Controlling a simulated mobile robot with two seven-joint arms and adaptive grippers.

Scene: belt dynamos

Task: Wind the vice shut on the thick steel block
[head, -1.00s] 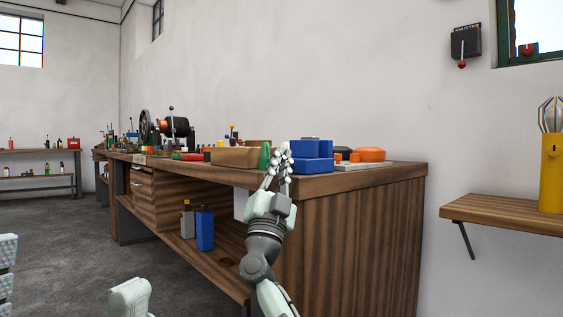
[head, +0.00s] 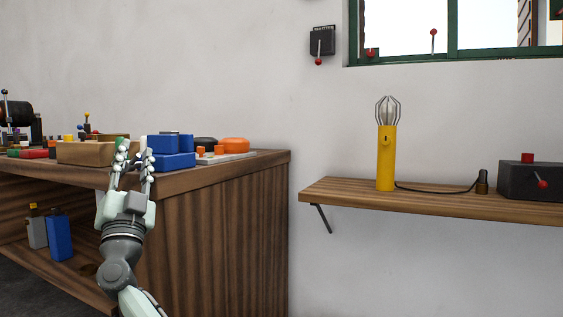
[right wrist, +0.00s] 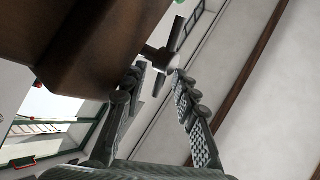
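A blue blocky body (head: 172,161), probably the vice, stands near the right end of the wooden bench (head: 215,178). My right gripper (head: 135,160) is at the bench's front edge, just left of the blue body in the picture. Its fingers are apart with nothing between them. In the right wrist view a grey metal shaft with a thin crossbar (right wrist: 160,60) shows just beyond the fingertips (right wrist: 157,82). It looks like the vice's screw and handle, and no grip on it shows. I cannot make out the thick steel block. My left gripper is out of view.
A tan box (head: 88,153) and an orange round thing (head: 233,145) lie on the bench. Bottles (head: 60,236) stand on its lower shelf. A wall shelf (head: 430,200) at right holds a yellow caged lamp (head: 386,158) and a dark box (head: 530,180).

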